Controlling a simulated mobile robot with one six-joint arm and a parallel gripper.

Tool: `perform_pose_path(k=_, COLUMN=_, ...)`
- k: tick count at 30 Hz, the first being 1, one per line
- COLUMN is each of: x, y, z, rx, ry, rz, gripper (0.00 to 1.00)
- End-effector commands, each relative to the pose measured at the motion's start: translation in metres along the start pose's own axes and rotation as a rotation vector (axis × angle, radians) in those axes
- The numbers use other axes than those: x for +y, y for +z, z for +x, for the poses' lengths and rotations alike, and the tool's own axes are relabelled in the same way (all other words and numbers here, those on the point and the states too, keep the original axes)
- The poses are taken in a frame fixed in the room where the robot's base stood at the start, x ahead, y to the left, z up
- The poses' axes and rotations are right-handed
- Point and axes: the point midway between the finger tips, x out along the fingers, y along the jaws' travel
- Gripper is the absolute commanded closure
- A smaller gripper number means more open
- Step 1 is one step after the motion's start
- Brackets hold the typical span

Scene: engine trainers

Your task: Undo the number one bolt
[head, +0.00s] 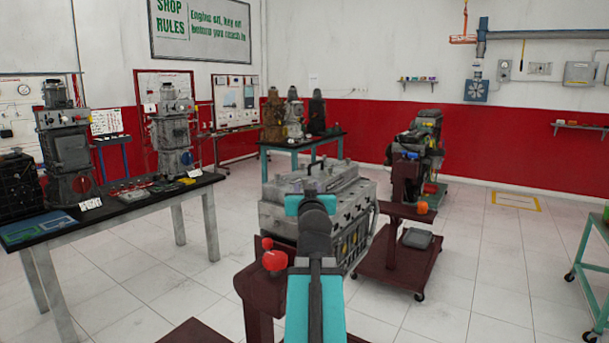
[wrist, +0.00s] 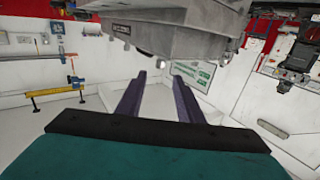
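A grey engine block (head: 355,194) sits on a dark red stand in the middle of the head view, behind my teal and dark arm. Its grey underside or edge also fills the top of the wrist view (wrist: 175,30), with a dark label plate and small rounded studs near its rim. My gripper (wrist: 160,84) shows in the wrist view with two dark fingers spread apart and nothing between them. The engine is close beyond the fingers; I cannot tell whether they touch. I cannot make out which bolt is number one.
A black-topped bench (head: 130,203) with engine parts stands at the left. Another engine on a dark red wheeled stand (head: 393,262) is behind to the right. A teal table (head: 302,142) is at the back. A red knob (head: 274,260) is near my arm. White floor is open at the right.

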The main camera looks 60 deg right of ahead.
Motion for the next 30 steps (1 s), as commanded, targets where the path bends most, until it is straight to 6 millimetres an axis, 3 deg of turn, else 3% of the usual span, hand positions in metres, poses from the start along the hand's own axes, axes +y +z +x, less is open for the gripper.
perform_pose_path(k=30, x=-0.005, y=-0.004, z=0.026, rx=0.001, ry=-0.016, rz=-0.001, gripper=0.66)
